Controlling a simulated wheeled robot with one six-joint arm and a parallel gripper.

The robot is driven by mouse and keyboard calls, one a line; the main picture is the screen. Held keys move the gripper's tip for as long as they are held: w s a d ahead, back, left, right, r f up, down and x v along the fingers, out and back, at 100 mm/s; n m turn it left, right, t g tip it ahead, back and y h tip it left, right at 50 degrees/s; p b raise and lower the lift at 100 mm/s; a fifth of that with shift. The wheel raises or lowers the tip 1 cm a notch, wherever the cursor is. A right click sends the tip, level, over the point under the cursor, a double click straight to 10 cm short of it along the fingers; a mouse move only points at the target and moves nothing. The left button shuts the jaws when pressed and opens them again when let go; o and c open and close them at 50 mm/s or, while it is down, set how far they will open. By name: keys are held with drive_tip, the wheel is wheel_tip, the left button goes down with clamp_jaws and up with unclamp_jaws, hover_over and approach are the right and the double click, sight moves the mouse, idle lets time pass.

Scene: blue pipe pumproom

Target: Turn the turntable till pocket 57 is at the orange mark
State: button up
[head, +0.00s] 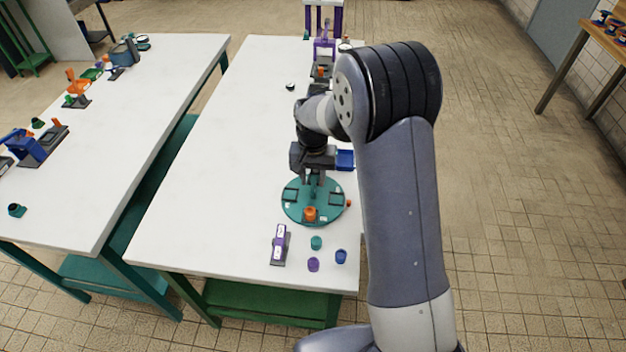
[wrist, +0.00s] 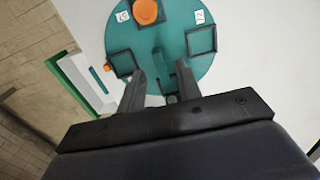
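The teal turntable (head: 297,212) lies flat near the front of the white table, and it fills the top of the wrist view (wrist: 180,28). It has dark square pockets, one (wrist: 201,41) beside a label that looks like 72. An orange round piece (head: 310,214) sits in the front pocket. A small orange spot (head: 349,203), perhaps the orange mark, is at the disc's right edge. My gripper (wrist: 159,67) points down over the disc, its fingers apart on either side of a dark teal upright post. Contact is unclear.
A blue bin (head: 345,160) stands behind the turntable. A purple and grey block (head: 280,244) and teal (head: 316,242), purple (head: 313,264) and blue (head: 341,256) cups stand in front. The table's left middle is mostly clear. A second white table (head: 130,110) is to the left.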

drive_tip(key=shift+f, duration=1.1)
clamp_jaws()
